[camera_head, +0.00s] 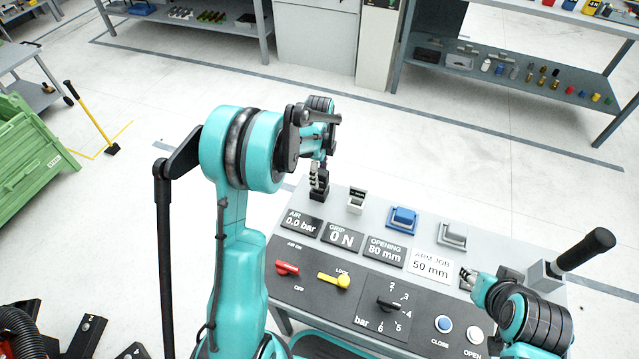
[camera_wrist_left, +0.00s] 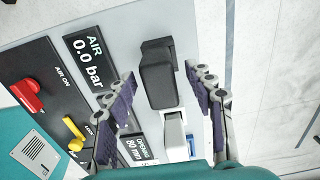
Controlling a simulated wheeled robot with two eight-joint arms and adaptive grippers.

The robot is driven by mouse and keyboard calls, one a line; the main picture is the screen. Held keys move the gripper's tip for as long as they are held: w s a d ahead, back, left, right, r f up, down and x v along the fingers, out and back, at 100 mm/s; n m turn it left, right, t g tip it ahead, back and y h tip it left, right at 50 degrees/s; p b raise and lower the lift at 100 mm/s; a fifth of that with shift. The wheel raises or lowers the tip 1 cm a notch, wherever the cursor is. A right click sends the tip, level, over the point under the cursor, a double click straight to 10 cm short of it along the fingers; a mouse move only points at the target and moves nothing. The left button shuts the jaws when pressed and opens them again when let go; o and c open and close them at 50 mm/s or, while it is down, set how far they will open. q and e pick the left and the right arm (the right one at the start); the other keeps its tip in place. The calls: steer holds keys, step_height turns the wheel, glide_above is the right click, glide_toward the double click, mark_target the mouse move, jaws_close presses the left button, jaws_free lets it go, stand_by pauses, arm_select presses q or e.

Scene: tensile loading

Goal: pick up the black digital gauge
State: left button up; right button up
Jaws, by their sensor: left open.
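The black digital gauge (camera_head: 319,192) stands at the back left of the grey console top, partly hidden by my left gripper (camera_head: 318,172) above it. In the left wrist view the black gauge (camera_wrist_left: 158,82) lies between the two spread fingers of my left gripper (camera_wrist_left: 160,72), with a gap on each side. The left gripper is open and holds nothing. My right gripper (camera_head: 469,277) is low over the console's right side; its finger gap is too small to make out.
Label plates, a red lever (camera_head: 287,268), a yellow lever (camera_head: 334,281) and a black-handled lever (camera_head: 583,250) are on the console (camera_head: 330,310).

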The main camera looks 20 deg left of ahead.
arm_select(q)
step_height(320, 180, down, 4)
steer(key=shift+r+b, duration=0.2)
steer(key=shift+b, duration=0.35)
steer(key=shift+r, duration=0.15)
jaws_close()
